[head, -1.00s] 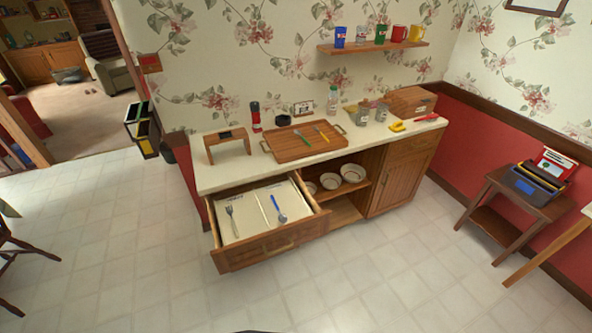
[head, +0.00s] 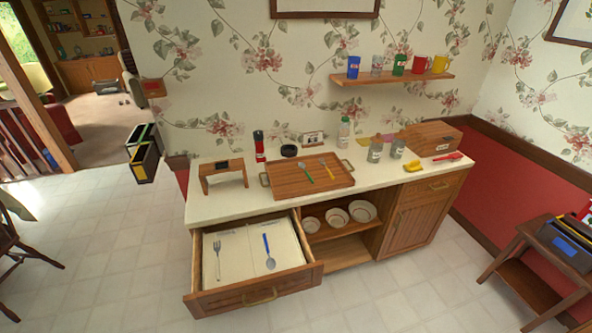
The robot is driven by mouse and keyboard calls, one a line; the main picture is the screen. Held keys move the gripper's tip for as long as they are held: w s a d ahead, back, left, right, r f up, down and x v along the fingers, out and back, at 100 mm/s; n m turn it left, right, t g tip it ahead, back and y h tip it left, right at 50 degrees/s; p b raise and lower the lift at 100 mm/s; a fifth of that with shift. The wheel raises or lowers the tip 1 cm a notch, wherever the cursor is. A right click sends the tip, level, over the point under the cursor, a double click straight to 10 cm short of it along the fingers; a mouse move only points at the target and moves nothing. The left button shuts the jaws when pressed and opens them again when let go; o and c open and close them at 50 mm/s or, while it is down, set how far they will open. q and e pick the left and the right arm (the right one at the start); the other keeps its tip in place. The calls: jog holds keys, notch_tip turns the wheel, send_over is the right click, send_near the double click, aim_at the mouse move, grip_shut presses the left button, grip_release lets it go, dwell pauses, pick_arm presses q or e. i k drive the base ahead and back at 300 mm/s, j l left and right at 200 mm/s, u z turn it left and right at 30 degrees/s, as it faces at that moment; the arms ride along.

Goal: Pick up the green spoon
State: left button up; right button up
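The green utensil (head: 303,172), taken to be the green spoon, lies on a wooden tray (head: 288,191) on the counter top. It is small in the picture, so the shape of its head is hard to make out. A yellow-handled utensil (head: 327,173) lies beside it to the right on the same tray. Neither of my grippers shows in the head view.
Floor in front is clear.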

aim_at(301, 165)
jog(key=i+l+u, duration=0.25)
jog(key=l+u, duration=0.15)
jog(key=l, duration=0.2)
jog(key=i+l+u, duration=0.1)
jog(key=l+u, duration=0.3)
jog(key=l, duration=0.3)
jog(key=l+u, duration=0.4)
jog(key=l, duration=0.3)
jog(key=l+u, duration=0.4)
jog(key=l, duration=0.3)
jog(key=k+l+u, duration=0.15)
jog(key=l+u, duration=0.25)
jog(key=l, duration=0.3)
